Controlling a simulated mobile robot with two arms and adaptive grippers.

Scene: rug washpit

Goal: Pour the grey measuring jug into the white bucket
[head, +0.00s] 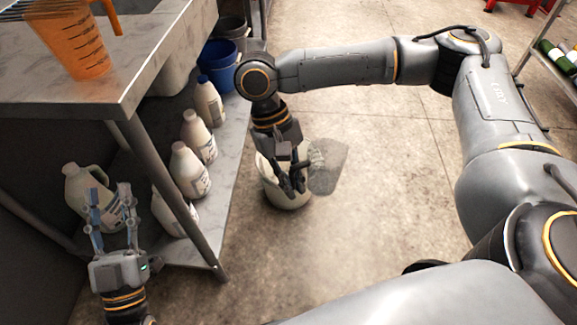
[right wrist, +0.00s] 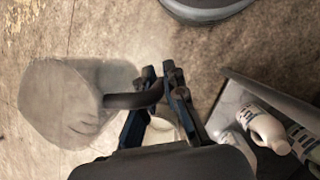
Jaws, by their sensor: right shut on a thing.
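The grey measuring jug (head: 330,172) is see-through and hangs just right of the white bucket's rim in the head view. My right gripper (head: 291,188) is shut on its dark handle. In the right wrist view the jug (right wrist: 70,105) shows left of the fingers (right wrist: 158,105), with the handle between them. Its exact tilt and contents cannot be told. The white bucket (head: 286,200) stands on the floor, partly hidden behind my right gripper; a sliver of it (right wrist: 160,132) shows behind the fingers in the wrist view. My left gripper (head: 111,197) is open and empty near the lower shelf.
A metal bench (head: 137,68) with an orange jug (head: 75,40) on top stands at left. Its lower shelf (head: 228,165) holds several white bottles (head: 190,172). A blue bucket (head: 217,66) stands farther back. The concrete floor right of the jug is clear.

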